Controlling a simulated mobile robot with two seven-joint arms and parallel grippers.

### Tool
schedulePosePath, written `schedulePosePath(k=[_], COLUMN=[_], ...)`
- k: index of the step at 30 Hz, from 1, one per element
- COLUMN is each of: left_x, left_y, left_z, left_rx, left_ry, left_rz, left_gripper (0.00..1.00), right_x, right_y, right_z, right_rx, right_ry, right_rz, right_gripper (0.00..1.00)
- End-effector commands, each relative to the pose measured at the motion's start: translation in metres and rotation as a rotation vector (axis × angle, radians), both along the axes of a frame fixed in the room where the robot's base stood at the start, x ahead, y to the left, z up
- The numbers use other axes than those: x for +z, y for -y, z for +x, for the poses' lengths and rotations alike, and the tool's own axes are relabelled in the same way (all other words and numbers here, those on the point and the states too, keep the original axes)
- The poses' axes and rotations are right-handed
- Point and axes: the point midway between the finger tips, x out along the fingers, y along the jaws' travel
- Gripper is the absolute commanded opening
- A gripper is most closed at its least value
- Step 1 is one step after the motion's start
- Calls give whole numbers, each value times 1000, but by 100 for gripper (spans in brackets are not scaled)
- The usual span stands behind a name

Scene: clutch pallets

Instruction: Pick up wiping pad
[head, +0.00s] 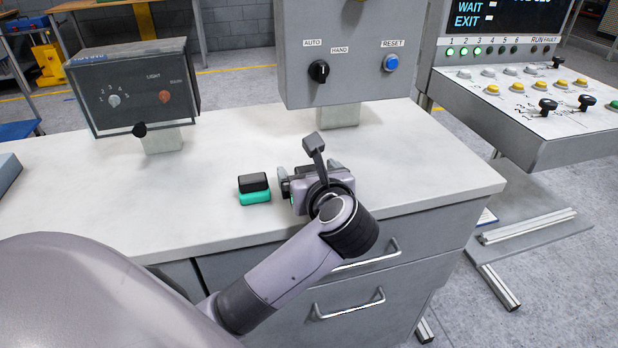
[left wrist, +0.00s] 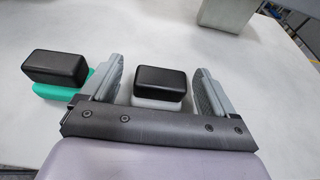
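Two block-like pads with black tops lie on the white worktop. One has a green base (head: 254,196) and lies left of my left gripper (head: 309,170); it also shows at the left in the left wrist view (left wrist: 60,78). The other, a pad with a pale grey-white base (left wrist: 158,88), sits between the two fingers of my left gripper (left wrist: 157,85) in the left wrist view. The fingers are apart, with narrow gaps beside this pad. In the head view my gripper largely hides it. My right gripper is not in view.
A grey control box (head: 352,60) on a post stands behind my gripper. A dark light-switch box (head: 135,88) stands at the back left. A button console (head: 530,100) is at the right. The worktop (head: 95,190) is clear on the left.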

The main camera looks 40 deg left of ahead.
Motion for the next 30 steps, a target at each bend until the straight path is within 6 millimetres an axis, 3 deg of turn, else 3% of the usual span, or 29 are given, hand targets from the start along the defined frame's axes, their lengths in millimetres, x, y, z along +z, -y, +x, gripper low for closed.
schedulePosePath(k=[1,5,6,20,26,30], left_x=[0,0,0,5,32,69], left_y=[0,0,0,1,1,1], left_z=[0,0,0,0,0,0], left_rx=[0,0,0,-1,-1,-1], left_ry=[0,0,0,-1,4,9], left_rz=[0,0,0,-3,-6,-8], left_gripper=[75,33,30,29,29,29], right_x=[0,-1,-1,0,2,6], right_y=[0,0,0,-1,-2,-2], right_z=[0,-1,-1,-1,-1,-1], right_rx=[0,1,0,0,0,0], right_ry=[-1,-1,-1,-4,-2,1], right_rz=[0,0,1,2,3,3], right_gripper=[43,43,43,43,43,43])
